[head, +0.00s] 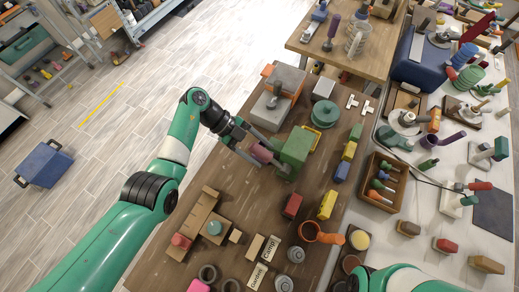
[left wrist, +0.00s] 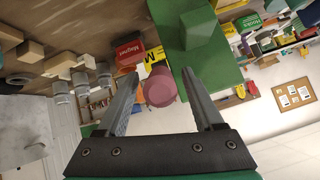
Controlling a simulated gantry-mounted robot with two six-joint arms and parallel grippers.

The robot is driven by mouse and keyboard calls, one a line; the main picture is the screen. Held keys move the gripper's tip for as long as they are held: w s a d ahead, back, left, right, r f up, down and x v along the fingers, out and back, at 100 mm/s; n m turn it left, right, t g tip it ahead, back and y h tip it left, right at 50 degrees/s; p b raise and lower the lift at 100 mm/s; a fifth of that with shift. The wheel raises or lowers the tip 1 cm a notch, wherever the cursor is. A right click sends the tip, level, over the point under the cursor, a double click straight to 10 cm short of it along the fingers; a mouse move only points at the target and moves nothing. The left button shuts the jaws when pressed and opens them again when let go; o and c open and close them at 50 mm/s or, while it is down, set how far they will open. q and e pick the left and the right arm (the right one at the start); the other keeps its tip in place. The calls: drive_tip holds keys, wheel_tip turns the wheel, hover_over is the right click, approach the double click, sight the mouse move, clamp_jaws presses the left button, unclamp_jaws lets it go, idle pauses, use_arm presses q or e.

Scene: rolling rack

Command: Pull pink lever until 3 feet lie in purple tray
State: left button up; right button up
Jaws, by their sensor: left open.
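A pink lever end (head: 262,152), a short thick cylinder, sits just left of a green box-shaped machine (head: 297,146) on the brown table. My left gripper (head: 258,149) is open around the pink lever. In the left wrist view the pink lever (left wrist: 160,86) stands between the two spread fingers, with a visible gap to the right finger; contact with the left one cannot be told. The green machine (left wrist: 200,50) is behind it. I cannot make out a purple tray or any feet. My right gripper is not in view.
Red (head: 292,205) and yellow (head: 327,205) boxes stand below the machine. A green round pot (head: 324,113) and a grey machine (head: 273,106) stand behind it. A wooden stepped block (head: 200,213) is at the near left. Some bare tabletop lies between.

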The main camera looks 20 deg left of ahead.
use_arm(q)
drive_tip(key=b+v, duration=0.1)
drive_tip(key=v, duration=1)
drive_tip(key=shift+a+r, duration=0.2)
drive_tip(key=shift+a, duration=0.1)
